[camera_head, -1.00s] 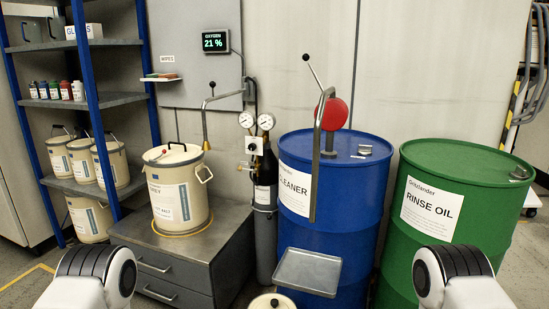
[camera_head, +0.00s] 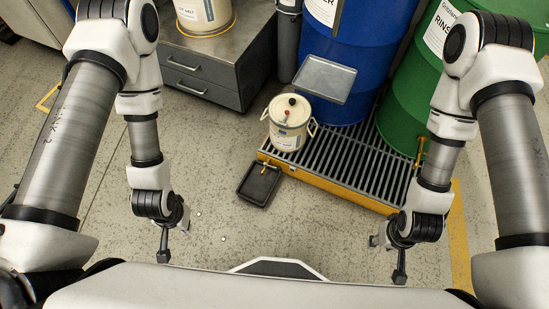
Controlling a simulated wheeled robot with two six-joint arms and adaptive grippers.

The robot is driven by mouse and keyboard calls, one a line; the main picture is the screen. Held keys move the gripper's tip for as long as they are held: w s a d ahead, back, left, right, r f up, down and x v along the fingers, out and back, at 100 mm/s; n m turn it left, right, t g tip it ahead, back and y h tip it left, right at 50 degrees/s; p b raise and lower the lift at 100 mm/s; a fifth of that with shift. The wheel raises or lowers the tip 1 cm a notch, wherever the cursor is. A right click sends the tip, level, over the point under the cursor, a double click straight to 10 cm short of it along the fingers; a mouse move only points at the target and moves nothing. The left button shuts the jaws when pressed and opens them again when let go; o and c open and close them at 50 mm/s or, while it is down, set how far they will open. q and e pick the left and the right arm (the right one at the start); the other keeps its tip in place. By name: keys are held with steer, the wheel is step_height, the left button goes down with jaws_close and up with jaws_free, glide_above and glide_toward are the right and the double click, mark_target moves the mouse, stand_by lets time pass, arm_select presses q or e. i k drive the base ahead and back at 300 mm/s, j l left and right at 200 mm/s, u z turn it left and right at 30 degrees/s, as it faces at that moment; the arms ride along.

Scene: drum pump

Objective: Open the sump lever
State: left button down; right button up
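The sump is a yellow-sided pallet (camera_head: 330,186) with a dark slatted grate on top. My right gripper (camera_head: 387,255) hangs in front of the pallet's right end. Its fingers are spread and empty, well away from the lever.
A cream lidded pail (camera_head: 287,138) stands on the grate near the lever. The blue drum (camera_head: 350,60) and green drum (camera_head: 400,100) stand behind it. A grey metal tray (camera_head: 325,79) juts out before the blue drum. The floor between my grippers is mostly clear.

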mark_target(279, 168)
steer(key=z, duration=0.65)
steer(key=i+j+z, duration=0.45)
steer(key=j, duration=0.15)
steer(key=k+l, duration=0.05)
